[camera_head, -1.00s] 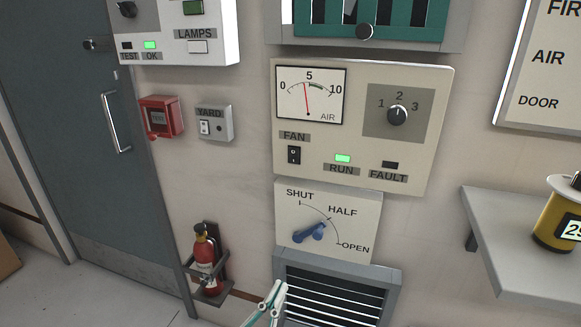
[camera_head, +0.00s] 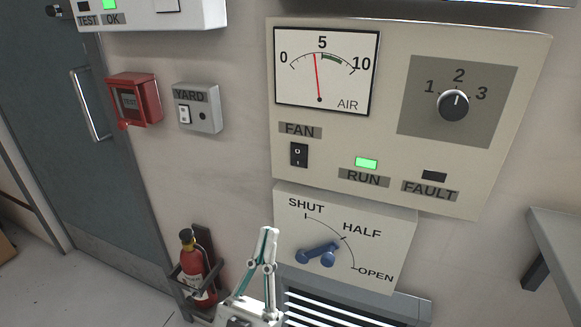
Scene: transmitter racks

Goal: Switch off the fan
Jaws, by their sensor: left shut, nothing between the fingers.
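The fan panel (camera_head: 400,60) is a cream box on the wall. Its black FAN rocker switch (camera_head: 299,154) sits at lower left under the FAN label. The green RUN lamp (camera_head: 366,163) is lit and the FAULT lamp (camera_head: 434,176) is dark. The AIR gauge (camera_head: 323,72) needle stands a little below 5. The speed knob (camera_head: 453,105) points at about 2. My left gripper (camera_head: 268,232) is shut and empty, pointing up, in front of the wall below and left of the switch, apart from it in the picture. My right gripper is not in view.
A YARD switch box (camera_head: 198,108), red call box (camera_head: 134,100) and fire extinguisher (camera_head: 195,265) are at left. A grey shelf (camera_head: 555,245) juts out at right.

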